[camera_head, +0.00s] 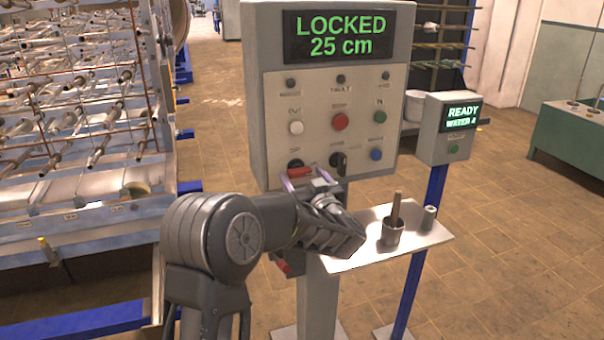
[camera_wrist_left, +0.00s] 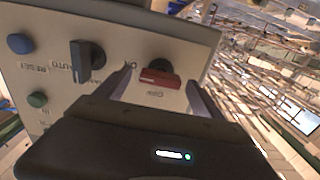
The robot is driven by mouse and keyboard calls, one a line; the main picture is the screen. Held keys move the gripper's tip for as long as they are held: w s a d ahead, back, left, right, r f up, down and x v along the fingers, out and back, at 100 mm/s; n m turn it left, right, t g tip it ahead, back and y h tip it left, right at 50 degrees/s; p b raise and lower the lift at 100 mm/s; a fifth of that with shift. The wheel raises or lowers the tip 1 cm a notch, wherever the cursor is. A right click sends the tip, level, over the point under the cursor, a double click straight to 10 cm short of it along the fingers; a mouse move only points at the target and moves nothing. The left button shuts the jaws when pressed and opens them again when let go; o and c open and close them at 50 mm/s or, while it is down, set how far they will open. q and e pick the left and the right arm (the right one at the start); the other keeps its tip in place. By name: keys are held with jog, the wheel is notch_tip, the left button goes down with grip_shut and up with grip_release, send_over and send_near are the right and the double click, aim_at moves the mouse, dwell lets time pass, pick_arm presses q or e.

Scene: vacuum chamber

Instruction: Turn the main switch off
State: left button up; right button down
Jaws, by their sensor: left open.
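The control panel (camera_head: 258,110) is a grey box on a post with a screen reading LOCKED 25 cm. Its red-handled rotary switch (camera_head: 299,171), which looks like the main switch, is at the lower left of the panel face. In the left wrist view the red handle (camera_wrist_left: 160,77) lies roughly crosswise, with its label upside down. My left gripper (camera_head: 306,180) is open at the panel's lower edge. In the wrist view its two fingers (camera_wrist_left: 162,92) stand either side of the red handle. I cannot tell whether they touch it. My right gripper is not in view.
A black selector (camera_head: 338,160) and a blue button (camera_head: 376,155) sit right of the red switch. A second post box (camera_head: 446,150) reads READY. A rack stands left.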

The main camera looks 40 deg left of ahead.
pick_arm(q)
jog(key=shift+w+a, duration=0.3)
jog(key=shift+a, duration=0.15)
jog(key=shift+c, duration=0.2)
jog(key=c, duration=1.3)
